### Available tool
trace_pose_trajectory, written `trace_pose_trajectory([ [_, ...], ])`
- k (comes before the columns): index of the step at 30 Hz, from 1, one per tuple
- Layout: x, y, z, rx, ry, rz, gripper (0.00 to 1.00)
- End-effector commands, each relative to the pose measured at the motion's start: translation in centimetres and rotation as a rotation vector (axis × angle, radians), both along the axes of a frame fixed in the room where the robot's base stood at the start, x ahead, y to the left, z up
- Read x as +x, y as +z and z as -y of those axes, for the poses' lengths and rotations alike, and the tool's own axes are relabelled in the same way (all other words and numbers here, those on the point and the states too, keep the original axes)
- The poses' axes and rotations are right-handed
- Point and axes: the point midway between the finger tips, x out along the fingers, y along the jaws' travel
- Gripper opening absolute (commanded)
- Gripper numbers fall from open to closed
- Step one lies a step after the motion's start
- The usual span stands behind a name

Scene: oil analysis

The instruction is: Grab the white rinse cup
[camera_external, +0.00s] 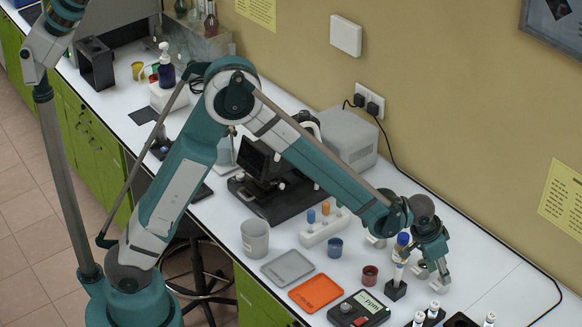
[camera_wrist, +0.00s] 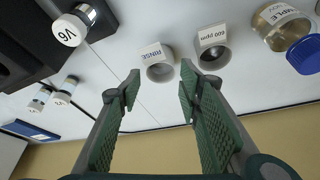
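The white rinse cup (camera_wrist: 158,70), with a tag reading RINSE, shows in the wrist view just beyond and between my fingertips. A similar cup tagged 600 ppm (camera_wrist: 212,58) stands close to its right. My gripper (camera_wrist: 158,84) is open, with its two green padded fingers apart and nothing held between them. In the external view my gripper (camera_external: 432,273) points down over the right part of the bench. I cannot make out the rinse cup there; the arm and gripper cover that area.
A sample bottle with a blue cap (camera_wrist: 304,54) lies to the right in the wrist view. A vial marked V6 (camera_wrist: 70,29) and black blocks are at left. A red cup (camera_external: 370,275), blue cup (camera_external: 335,247) and black meter (camera_external: 358,310) stand left of my gripper.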

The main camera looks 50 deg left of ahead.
Motion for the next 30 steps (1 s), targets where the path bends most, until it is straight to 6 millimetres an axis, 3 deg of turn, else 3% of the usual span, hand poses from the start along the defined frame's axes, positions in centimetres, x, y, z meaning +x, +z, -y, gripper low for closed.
trace_pose_trajectory([
  [19, 1.7, -4.3, 0.5, 0.0, 0.0, 0.0, 0.35],
  [30, 1.9, -4.8, 0.6, 0.0, 0.0, 0.0, 0.35],
])
